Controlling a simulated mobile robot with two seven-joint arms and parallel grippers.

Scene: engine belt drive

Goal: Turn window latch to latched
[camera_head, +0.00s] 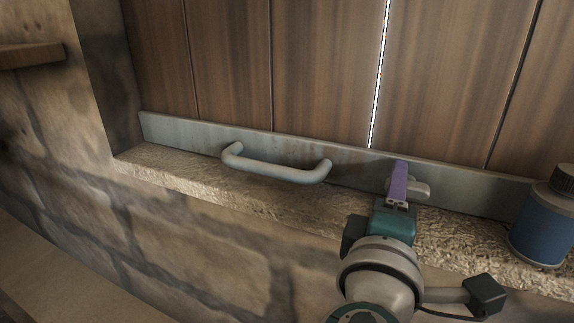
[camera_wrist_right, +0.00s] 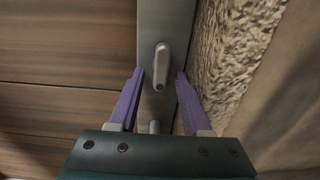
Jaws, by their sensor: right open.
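The window latch (camera_wrist_right: 161,68) is a small grey lever on the metal strip along the bottom of the wooden shutter. In the right wrist view it lies roughly lengthwise along the strip. In the head view the latch (camera_head: 419,188) shows partly behind the purple finger of my right gripper (camera_head: 400,172). My right gripper (camera_wrist_right: 160,74) is open. Its two purple fingertips stand on either side of the latch, with a gap to it on both sides. I cannot tell the depth between fingertips and latch. My left gripper is not in view.
A grey bar handle (camera_head: 276,170) is fixed to the metal strip (camera_head: 192,133) left of the latch. A blue bottle with a dark cap (camera_head: 541,228) stands on the rough stone sill (camera_head: 462,240) at the right. A wooden shelf (camera_head: 30,55) juts from the wall at upper left.

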